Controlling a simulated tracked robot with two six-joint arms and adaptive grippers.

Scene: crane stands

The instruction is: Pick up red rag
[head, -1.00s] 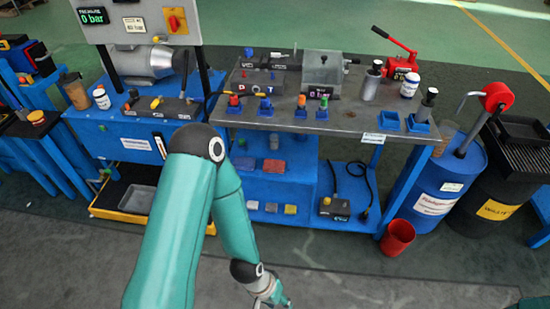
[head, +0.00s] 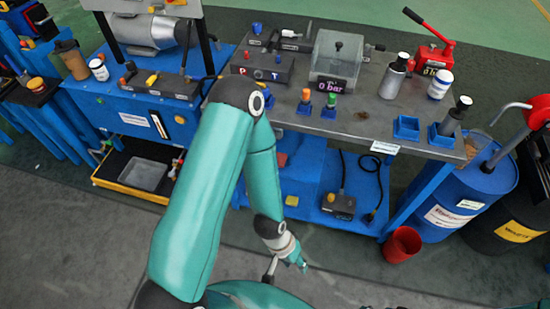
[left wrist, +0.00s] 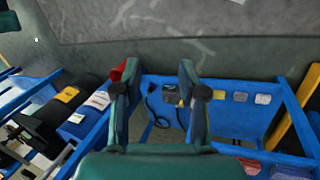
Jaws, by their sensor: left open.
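The red rag (head: 282,160) lies on the blue stepped shelf under the bench. In the head view my left arm hides most of it and only a small red part shows. In the left wrist view a flat red piece that looks like the rag (left wrist: 250,166) shows near the bottom edge, right of centre. My left gripper (head: 287,266) hangs in front of the bench, low and apart from the rag. In the left wrist view its two fingers (left wrist: 158,70) are spread with nothing between them. My right gripper is not in view.
A lower blue shelf carries a black-and-yellow pendant (head: 339,205) with a cable and small blocks (left wrist: 240,96). A red bucket (head: 402,244) stands on the floor by the blue drum (head: 460,200). A yellow-edged tray (head: 130,190) is at left. The floor in front is clear.

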